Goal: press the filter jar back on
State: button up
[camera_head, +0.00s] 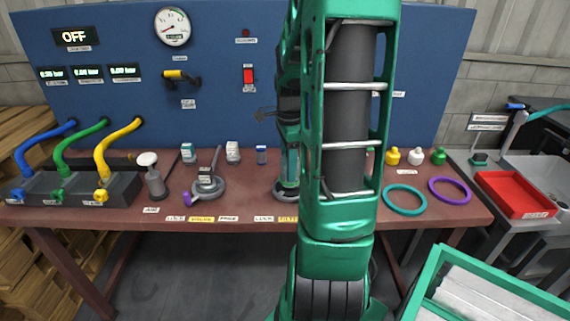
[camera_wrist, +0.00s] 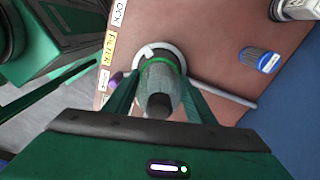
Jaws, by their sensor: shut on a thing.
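The filter jar (camera_wrist: 157,76), a greyish see-through cup with a green ring and a dark end, sits between the two fingers of my gripper (camera_wrist: 160,88) in the wrist view. My gripper is shut on it. Directly behind the jar is a pale grey round base (camera_wrist: 143,55) on the bench, beside the yellow FILTER label (camera_wrist: 110,48). I cannot tell whether the jar touches this base or hangs just above it. In the head view my arm hides most of the jar; the base's dark rim (camera_head: 282,190) shows at the arm's left.
A grey pipe (camera_wrist: 228,97) runs beside the base. The red-brown bench (camera_head: 240,203) also bears a grey pump (camera_head: 155,178), teal and purple rings (camera_head: 405,200), and a red tray (camera_head: 518,195) stands at the right.

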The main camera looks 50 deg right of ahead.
jog(key=shift+f, duration=0.85)
jog(key=o, duration=1.2)
notch_tip(320, 180, up, 11)
jog(key=shift+f, duration=0.1)
